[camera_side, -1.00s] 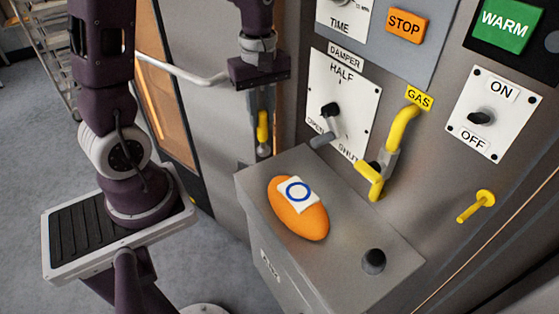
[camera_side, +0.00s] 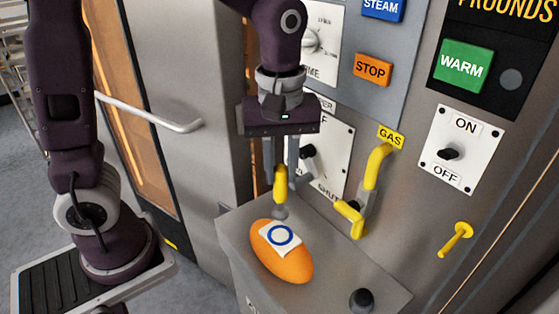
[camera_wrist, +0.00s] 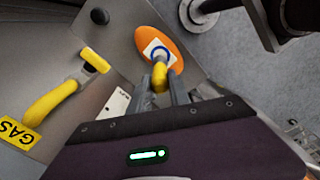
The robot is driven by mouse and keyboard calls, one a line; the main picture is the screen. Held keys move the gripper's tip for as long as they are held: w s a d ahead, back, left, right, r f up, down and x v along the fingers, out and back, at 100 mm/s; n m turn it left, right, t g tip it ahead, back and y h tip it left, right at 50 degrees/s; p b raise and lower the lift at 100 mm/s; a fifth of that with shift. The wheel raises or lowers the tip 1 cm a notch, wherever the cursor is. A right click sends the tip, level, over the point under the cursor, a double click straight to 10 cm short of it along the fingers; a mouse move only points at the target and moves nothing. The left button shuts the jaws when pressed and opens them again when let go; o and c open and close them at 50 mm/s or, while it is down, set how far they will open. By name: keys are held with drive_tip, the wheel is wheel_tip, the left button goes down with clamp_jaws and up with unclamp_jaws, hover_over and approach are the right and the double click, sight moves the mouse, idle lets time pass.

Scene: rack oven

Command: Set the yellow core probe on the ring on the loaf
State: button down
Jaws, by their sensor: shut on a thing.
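My gripper (camera_side: 281,180) is shut on the yellow core probe (camera_side: 281,183) and holds it upright, its grey tip pointing down. The orange loaf (camera_side: 290,265) lies on the grey box top, with a white patch bearing a blue ring (camera_side: 280,234) on it. In the side view the probe's tip appears just behind the ring, near the loaf's far edge; contact cannot be told. In the wrist view the probe (camera_wrist: 159,77) lies between the fingers and its tip overlaps the patch edge near the ring (camera_wrist: 159,54) on the loaf (camera_wrist: 150,37).
The grey box (camera_side: 335,280) has a dark knob (camera_side: 361,300) at its front right. The yellow gas handle (camera_side: 375,170) sticks out from the panel right of my gripper. The damper lever (camera_side: 307,152) is close behind the fingers. A yellow peg (camera_side: 456,238) is further right.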

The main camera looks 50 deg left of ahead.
sight(280, 196)
drive_tip(key=shift+f, duration=2.95)
drive_tip(key=shift+f, duration=0.3)
drive_tip(key=shift+r, duration=4)
drive_tip(key=shift+w+d+r+m, duration=0.2)
drive_tip(key=shift+d+m, duration=0.1)
drive_tip(key=shift+d, duration=0.1)
drive_tip(key=s+d+r+m, duration=0.1)
drive_tip(key=d+r+m, duration=0.3)
drive_tip(key=d+m, duration=0.5)
drive_tip(key=s+d+r+m, duration=0.1)
drive_tip(key=d+r+m, duration=0.4)
drive_tip(key=d+m, duration=0.5)
drive_tip(key=d, duration=0.3)
drive_tip(key=shift+r, duration=0.25)
